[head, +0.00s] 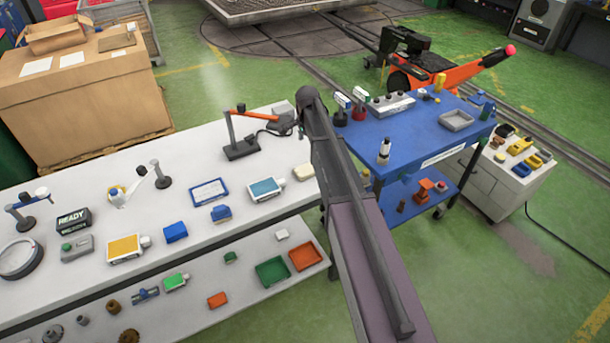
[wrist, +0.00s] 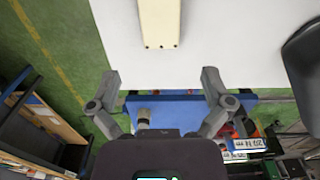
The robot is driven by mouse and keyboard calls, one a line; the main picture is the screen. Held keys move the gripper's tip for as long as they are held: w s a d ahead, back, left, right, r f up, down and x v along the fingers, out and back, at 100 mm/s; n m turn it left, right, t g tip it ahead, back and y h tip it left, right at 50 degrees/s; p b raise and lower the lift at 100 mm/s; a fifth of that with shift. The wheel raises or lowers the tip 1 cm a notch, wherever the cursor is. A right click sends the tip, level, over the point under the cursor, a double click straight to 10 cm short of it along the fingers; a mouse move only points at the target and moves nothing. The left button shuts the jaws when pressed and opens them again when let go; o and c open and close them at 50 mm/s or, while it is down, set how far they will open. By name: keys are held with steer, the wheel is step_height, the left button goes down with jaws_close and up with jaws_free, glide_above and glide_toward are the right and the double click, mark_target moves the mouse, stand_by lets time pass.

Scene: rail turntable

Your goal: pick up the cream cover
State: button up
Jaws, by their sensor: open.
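In the head view my arm hides the gripper.
On the white bench (head: 110,187), a teal-and-white box (head: 266,189) stands left of the cover, and a lamp-like stand (head: 240,148) with an orange arm is behind. A blue cart (head: 410,135) stands right of my arm. Bare bench surrounds the cover.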

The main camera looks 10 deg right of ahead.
steer(key=b, duration=0.6)
glide_above(307, 169)
steer(key=shift+w+f, duration=0.1)
steer(key=shift+f, duration=3.2)
steer(key=shift+f+b, duration=2.6)
steer(key=shift+b, duration=0.05)
steer(key=shift+c, duration=0.2)
steer(key=c, duration=1.1)
